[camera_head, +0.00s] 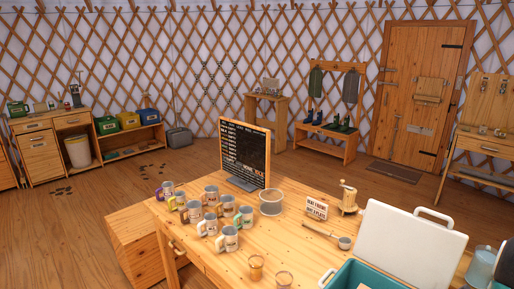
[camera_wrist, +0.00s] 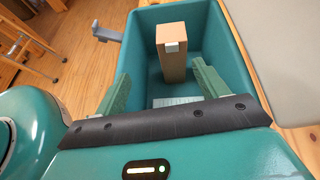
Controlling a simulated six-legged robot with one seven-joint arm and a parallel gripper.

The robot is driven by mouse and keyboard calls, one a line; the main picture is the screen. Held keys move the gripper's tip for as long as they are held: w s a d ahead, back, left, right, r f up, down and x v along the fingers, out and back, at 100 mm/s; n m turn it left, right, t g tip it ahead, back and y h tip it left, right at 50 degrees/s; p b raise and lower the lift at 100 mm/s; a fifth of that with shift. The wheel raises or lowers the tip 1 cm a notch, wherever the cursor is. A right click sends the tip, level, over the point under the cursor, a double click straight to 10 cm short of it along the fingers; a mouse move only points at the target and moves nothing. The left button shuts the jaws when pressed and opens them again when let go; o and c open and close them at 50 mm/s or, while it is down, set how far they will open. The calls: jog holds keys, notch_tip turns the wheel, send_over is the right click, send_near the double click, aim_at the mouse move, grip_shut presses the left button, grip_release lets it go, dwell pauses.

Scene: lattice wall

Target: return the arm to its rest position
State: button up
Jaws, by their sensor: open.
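My gripper (camera_wrist: 161,70) shows in the wrist view with its two green fingers spread wide. It is over an open teal bin (camera_wrist: 220,25). A tall brown block (camera_wrist: 173,60) with a pale patch on it stands in the bin, seen between the fingers. No contact between fingers and block shows. My gripper and arm are not clearly visible in the head view.
A white lid (camera_head: 408,245) stands open beside the bin. The wooden table (camera_head: 195,256) holds several mugs (camera_head: 210,227), a letter board (camera_head: 245,153), a pot (camera_head: 271,202), a small sign (camera_head: 316,209), a grinder (camera_head: 348,198) and two small cups (camera_head: 256,267). The floor beyond is mostly clear.

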jog(key=s+a+r+n+g+h, duration=0.1)
jog(key=s+a+r+n+h, duration=0.1)
jog(key=a+r+n, duration=0.3)
jog(key=s+a+r+n+g+h, duration=0.1)
jog(key=s+a+r+n+h, duration=0.2)
jog(key=a+n, duration=0.9)
jog(key=s+a+r+n+g+h, duration=0.1)
jog(key=s+a+r+n+h, duration=0.2)
jog(key=a+r+n, duration=0.5)
jog(key=shift+s+a+r+n+h, duration=0.25)
jog(key=shift+a+n+h, duration=0.35)
jog(key=shift+a+h, duration=0.15)
